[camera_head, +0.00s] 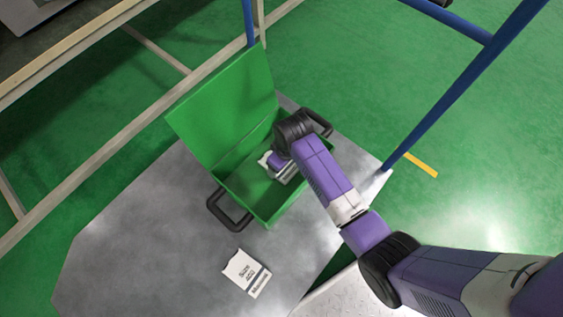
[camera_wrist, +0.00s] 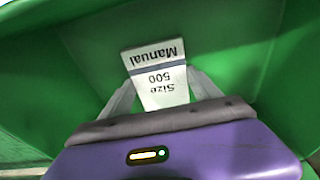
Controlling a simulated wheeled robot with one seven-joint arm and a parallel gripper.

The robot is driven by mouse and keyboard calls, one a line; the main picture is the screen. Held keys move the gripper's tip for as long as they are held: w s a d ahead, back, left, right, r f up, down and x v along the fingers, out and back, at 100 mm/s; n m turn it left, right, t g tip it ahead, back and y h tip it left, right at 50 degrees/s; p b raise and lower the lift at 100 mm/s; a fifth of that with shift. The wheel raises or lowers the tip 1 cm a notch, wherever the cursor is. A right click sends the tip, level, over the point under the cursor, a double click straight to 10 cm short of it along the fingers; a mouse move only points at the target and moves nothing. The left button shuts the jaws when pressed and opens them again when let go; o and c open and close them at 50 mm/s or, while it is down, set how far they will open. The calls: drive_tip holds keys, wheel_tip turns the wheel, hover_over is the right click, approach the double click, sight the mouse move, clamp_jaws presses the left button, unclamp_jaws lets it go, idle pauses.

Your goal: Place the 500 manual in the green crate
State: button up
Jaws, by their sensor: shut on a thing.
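The green crate (camera_head: 247,188) stands on the grey table with its lid (camera_head: 226,98) open and leaning back. My gripper (camera_head: 270,160) is inside the crate opening, pointing down. In the wrist view, my gripper (camera_wrist: 160,98) is shut on the 500 manual (camera_wrist: 155,72), a white booklet with a dark stripe and the words "Size 500 Manual", upside down in the picture. Green crate walls (camera_wrist: 225,50) surround it there. In the head view only a pale part of the manual shows beside my gripper. Whether the manual touches the crate floor cannot be told.
A second white manual, marked "Size 420" or similar (camera_head: 246,273), lies on the grey table (camera_head: 130,245) in front of the crate. The crate has black handles (camera_head: 229,212) on its sides. A blue post (camera_head: 465,85) rises at the right. The table's left part is clear.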

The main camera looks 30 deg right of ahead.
sight(286, 169)
drive_tip(key=o, duration=1.6)
drive_tip(key=shift+f, duration=0.1)
drive_tip(key=r+p, duration=0.1)
drive_tip(key=r, duration=0.3)
drive_tip(key=s+r+p, duration=0.1)
drive_tip(key=r+p, duration=0.1)
drive_tip(key=r, duration=0.2)
drive_tip(key=r+p, duration=0.2)
drive_tip(key=r, duration=0.2)
drive_tip(key=shift+s+d, duration=0.25)
drive_tip(key=shift+s, duration=0.1)
drive_tip(key=shift+w, duration=0.15)
